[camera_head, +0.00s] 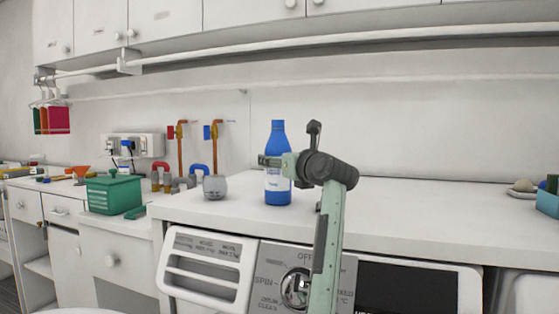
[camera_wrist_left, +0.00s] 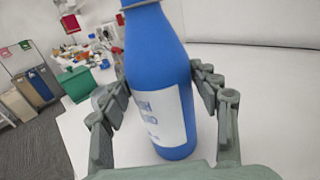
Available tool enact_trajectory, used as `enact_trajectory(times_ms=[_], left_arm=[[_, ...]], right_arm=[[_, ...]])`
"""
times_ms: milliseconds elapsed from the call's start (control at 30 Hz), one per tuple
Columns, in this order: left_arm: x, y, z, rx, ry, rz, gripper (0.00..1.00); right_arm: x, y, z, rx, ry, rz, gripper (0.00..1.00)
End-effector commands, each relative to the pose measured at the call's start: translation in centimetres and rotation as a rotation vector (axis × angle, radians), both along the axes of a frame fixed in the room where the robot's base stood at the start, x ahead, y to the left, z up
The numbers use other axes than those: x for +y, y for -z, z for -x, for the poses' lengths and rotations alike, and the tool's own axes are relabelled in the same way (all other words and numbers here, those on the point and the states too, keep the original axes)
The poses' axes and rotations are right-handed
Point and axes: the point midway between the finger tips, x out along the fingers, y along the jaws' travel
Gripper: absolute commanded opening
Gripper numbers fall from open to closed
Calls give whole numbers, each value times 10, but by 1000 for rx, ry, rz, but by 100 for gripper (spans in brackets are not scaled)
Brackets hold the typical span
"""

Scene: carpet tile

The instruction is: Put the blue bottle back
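The blue bottle (camera_head: 278,185) has a white label and stands upright, its base looking level with the white counter top. Whether it rests on the counter or hangs just above it, I cannot tell. My left gripper (camera_head: 277,160) reaches it from the right at upper-body height, one finger crossing in front. In the left wrist view the bottle (camera_wrist_left: 155,70) fills the space between the two fingers of the left gripper (camera_wrist_left: 158,90). The fingers lie against its sides, so the gripper looks shut on it. My right gripper is in neither view.
The counter (camera_head: 420,215) is clear to the right of the bottle. A grey round pot (camera_head: 215,187) stands left of it. A green box (camera_head: 113,193) sits on the lower counter at left. A blue bin (camera_head: 547,204) is at the right edge. A shelf rail (camera_head: 330,42) runs above.

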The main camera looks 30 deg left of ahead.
Motion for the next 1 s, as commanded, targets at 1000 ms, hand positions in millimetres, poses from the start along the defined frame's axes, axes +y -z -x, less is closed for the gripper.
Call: enact_trajectory(times_ms=[1000], left_arm=[[-86, -3, 52, -1, 3, 2, 77]], right_arm=[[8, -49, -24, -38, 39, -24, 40]])
